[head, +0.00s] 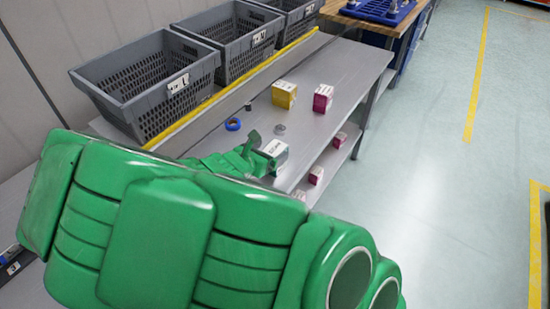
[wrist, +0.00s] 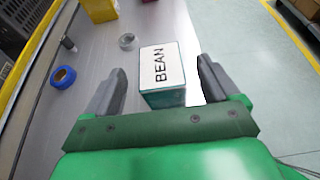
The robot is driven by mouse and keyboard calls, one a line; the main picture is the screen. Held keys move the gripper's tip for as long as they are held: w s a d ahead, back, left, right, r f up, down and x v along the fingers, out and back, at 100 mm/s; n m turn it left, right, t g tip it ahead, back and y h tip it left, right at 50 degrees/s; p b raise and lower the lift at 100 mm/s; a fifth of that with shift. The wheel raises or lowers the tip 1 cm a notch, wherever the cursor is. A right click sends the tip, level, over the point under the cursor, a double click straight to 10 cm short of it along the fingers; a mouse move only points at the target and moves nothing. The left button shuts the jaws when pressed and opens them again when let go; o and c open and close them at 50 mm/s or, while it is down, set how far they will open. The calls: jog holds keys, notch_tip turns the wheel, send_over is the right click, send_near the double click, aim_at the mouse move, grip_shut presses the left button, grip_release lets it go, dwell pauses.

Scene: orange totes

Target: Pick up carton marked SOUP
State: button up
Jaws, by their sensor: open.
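A carton with a white top marked BEAN (wrist: 162,68) stands on the grey bench, between the spread fingers of my gripper (wrist: 161,76) in the wrist view. Gaps show on both sides of it, and the jaws are open and hold nothing. In the head view the white-topped carton (head: 275,148) is just beyond my green gripper (head: 258,150), partly covered by it. I can read the word SOUP on no carton. A yellow carton (head: 284,94) and a magenta carton (head: 323,97) stand farther back on the bench; their labels are too small to read.
A blue tape roll (head: 233,124) and a small grey ring (head: 279,129) lie on the bench near my gripper. Grey crates (head: 150,85) line the left behind a yellow rail. Small magenta cartons (head: 340,139) sit on the lower shelf. The floor at right is clear.

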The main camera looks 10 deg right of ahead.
aim_at(274, 149)
jog(key=shift+x, duration=2.8)
jog(key=shift+c, duration=0.3)
jog(key=c, duration=1.2)
